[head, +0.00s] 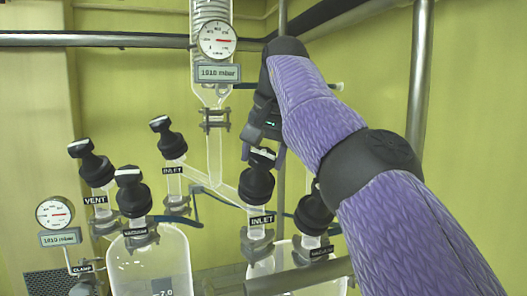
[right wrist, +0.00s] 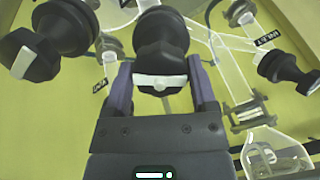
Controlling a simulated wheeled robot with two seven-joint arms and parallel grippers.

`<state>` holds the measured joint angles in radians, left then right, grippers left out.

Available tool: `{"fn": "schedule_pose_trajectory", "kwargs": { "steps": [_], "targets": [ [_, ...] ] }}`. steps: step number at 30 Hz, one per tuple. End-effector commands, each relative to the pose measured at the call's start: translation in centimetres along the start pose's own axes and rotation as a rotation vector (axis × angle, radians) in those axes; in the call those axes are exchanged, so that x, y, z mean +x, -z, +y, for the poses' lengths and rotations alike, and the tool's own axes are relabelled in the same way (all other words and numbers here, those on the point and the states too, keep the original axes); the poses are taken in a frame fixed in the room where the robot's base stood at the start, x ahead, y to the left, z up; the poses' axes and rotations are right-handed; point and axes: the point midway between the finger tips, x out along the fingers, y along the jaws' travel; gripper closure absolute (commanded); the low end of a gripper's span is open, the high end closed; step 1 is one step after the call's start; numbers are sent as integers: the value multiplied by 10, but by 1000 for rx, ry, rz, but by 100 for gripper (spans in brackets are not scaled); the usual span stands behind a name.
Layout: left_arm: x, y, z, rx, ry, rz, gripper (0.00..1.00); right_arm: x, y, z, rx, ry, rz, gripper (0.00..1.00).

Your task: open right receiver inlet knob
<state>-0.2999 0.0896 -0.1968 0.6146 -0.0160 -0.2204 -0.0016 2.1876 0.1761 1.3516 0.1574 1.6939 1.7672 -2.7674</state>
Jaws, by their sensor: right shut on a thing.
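The right receiver inlet knob (head: 257,184) is a black knob with a white mark on top, on a glass neck labelled INLET. My right gripper (head: 264,148) reaches it from above and behind. In the right wrist view the knob (right wrist: 161,45) sits between the two purple fingers (right wrist: 162,88), its white bar lying across from finger to finger. The gripper is shut on the knob. In the head view the gripper hides part of the knob's top and the fingers are mostly covered. My left gripper is not in view.
A black vacuum knob (head: 314,212) stands close to the right, partly behind my arm. The left receiver's inlet (head: 168,138), vent (head: 92,163) and vacuum (head: 132,192) knobs stand to the left. A glass column with a gauge (head: 217,40) rises behind. Metal rails (head: 420,80) frame the setup.

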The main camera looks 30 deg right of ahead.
Motion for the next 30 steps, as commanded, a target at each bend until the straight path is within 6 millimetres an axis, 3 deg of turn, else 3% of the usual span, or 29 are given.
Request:
{"fn": "schedule_pose_trajectory", "kwargs": {
  "steps": [12, 30],
  "targets": [
    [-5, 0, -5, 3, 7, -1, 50, -1, 1, 0, -190, -24, 3, 86],
    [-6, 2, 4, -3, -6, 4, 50, -1, 1, 0, -224, -27, 5, 86]
  ]
}}
